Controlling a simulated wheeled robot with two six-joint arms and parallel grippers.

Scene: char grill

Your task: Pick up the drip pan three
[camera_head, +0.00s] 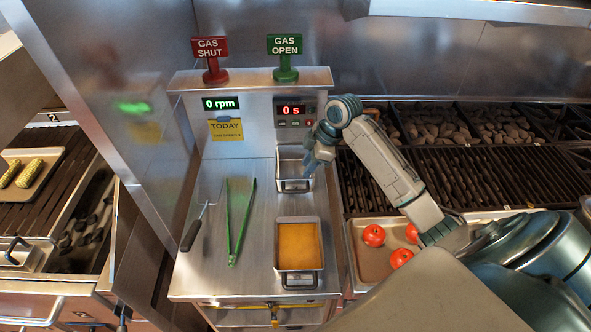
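Two small metal pans stand on the steel counter. The back pan (293,185) looks empty, with a handle on its front side. The front pan (315,262) holds an orange-yellow filling and also has a front handle. No number shows on either, so I cannot tell which is drip pan three. My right gripper (309,168) reaches in from the right and is at the right side of the back pan, overlapping its edge. Whether its fingers touch or grip the pan is too small to tell. My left gripper is not in view.
Green tongs (236,225) and a dark-handled tool (192,232) lie left of the pans. A tray (372,268) with red tomatoes (374,235) is at right, before the grill grates (470,178). A control panel (255,130) stands behind. A steel partition bounds the left.

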